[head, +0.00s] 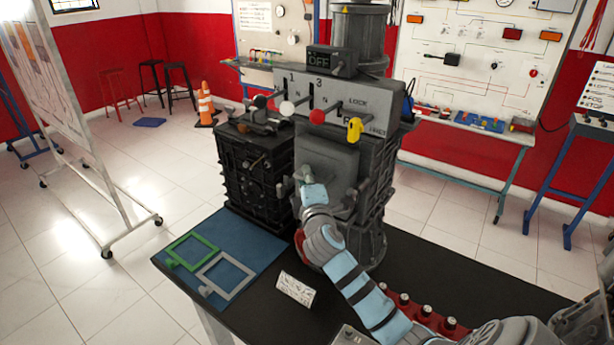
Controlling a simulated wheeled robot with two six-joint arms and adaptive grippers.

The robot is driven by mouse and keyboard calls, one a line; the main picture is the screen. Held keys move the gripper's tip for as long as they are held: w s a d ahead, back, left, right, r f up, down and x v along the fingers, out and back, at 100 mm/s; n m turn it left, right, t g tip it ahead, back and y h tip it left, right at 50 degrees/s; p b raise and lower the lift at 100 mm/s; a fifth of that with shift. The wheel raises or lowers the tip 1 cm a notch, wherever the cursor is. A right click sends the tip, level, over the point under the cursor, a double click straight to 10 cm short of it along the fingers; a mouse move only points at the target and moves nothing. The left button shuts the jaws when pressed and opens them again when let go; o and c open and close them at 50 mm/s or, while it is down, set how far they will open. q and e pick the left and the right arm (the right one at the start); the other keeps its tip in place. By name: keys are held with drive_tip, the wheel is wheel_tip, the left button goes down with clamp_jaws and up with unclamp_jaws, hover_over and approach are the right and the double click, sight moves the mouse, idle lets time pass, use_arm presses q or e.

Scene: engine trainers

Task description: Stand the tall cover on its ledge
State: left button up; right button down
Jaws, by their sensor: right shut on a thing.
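The tall cover (338,163) is a grey plate in front of the trainer's body, below the panel with the levers. It looks roughly upright, tilted slightly in the picture. My right gripper (306,178) is shut at its left side, and the arm comes up from the lower right. The fingers hide part of the grip. I cannot tell whether the cover's lower edge touches the ledge, as my gripper and wrist block that area. My left gripper is not in view.
The trainer's lever panel (330,95) overhangs the cover. A black ribbed block (255,170) stands to its left. A blue mat (240,238) with green and grey outlines lies bare on the black table (440,262). A small white card (295,290) and several red-based knobs stand near my arm.

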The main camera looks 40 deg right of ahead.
idle(0.3)
drive_tip(key=c, duration=1.6)
unclamp_jaws()
drive_tip(key=shift+s+a+f, duration=0.1)
drive_tip(key=v, duration=1.2)
